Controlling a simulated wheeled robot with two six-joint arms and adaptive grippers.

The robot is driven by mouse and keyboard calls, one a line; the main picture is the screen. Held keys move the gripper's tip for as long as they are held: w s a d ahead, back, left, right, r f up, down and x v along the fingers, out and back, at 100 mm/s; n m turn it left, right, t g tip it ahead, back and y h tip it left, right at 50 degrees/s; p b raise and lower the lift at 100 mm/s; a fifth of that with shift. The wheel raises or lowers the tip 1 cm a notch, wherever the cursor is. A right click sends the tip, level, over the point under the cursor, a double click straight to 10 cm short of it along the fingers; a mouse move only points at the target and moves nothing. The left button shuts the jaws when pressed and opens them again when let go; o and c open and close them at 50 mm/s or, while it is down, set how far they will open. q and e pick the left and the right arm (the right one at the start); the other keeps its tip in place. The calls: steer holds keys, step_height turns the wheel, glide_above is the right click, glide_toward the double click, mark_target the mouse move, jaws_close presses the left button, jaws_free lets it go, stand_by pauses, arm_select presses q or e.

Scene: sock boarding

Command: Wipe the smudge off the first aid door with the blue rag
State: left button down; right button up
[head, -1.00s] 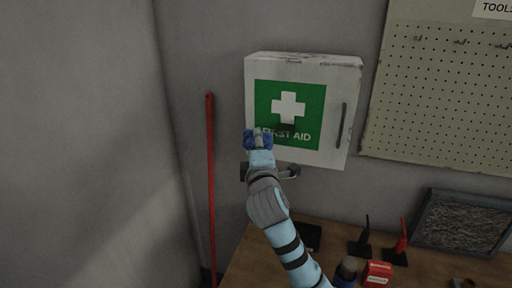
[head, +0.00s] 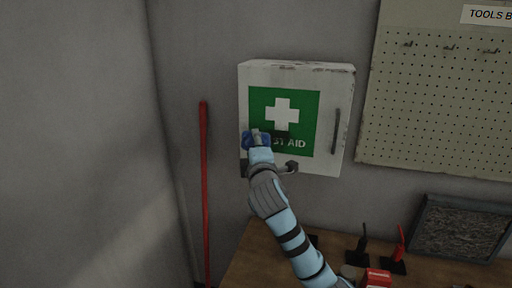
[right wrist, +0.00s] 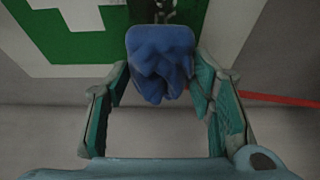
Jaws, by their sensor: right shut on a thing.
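The white first aid cabinet (head: 344,90) hangs on the wall, its door shut, with a green panel and white cross. A dark smudge (head: 283,135) shows between the cross and the lettering. My right gripper (head: 257,140) is in front of the door's lower left, left of the smudge, and covers the start of the lettering. It is shut on the blue rag (head: 247,141). In the right wrist view the bunched rag (right wrist: 160,62) sits between the fingers, with dark marks (right wrist: 152,12) just beyond it. I cannot tell whether the rag touches the door. My left gripper is out of view.
A vertical handle (head: 336,130) is on the door's right side. A red pole (head: 204,190) stands left of the cabinet. A pegboard (head: 440,110) hangs to the right. The wooden bench (head: 255,262) below holds a red box (head: 377,279), upright tools and a dark framed panel (head: 462,228).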

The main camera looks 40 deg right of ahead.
steer(key=shift+w+d, duration=0.55)
steer(key=shift+d, duration=0.2)
steer(key=shift+s, duration=0.1)
